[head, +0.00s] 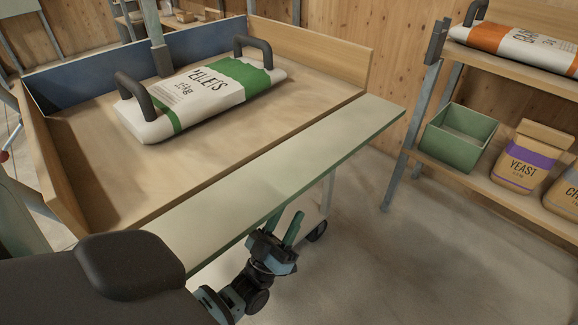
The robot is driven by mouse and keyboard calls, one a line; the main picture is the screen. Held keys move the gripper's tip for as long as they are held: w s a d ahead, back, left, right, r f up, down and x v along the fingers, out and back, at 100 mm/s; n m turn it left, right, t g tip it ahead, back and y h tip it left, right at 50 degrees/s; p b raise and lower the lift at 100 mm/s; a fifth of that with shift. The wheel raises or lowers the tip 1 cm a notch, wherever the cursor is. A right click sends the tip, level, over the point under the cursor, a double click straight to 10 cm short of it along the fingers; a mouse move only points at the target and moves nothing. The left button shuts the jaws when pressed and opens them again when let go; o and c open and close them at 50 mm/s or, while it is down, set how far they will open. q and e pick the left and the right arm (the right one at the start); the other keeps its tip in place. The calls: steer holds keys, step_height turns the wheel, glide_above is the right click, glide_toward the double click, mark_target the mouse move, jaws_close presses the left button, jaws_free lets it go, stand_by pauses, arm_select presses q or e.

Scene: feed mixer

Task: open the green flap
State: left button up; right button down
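The green flap (275,180) is a long pale green board along the near side of a wooden tray (120,185). It leans outward, nearly level with the tray floor, and its free edge points towards me and to the right. My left gripper (286,224) is just outside and below that free edge. Its two teal fingers point up and stand apart, with nothing seen between them. One finger is close to the edge; I cannot tell whether it touches. My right gripper is not in view.
A white and green pellet bag (205,95) with dark handles lies in the tray. At right, a shelf holds a green bin (455,138), a yeast bag (528,160) and a white and orange bag (515,45). Bare floor (400,260) lies between flap and shelf.

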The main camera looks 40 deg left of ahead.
arm_select(q)
steer(key=a+b+v, duration=0.2)
steer(key=b+v, duration=0.1)
steer(key=v, duration=0.4)
steer(key=shift+s+f, duration=0.3)
stand_by(0.5)
steer(key=shift+c, duration=0.5)
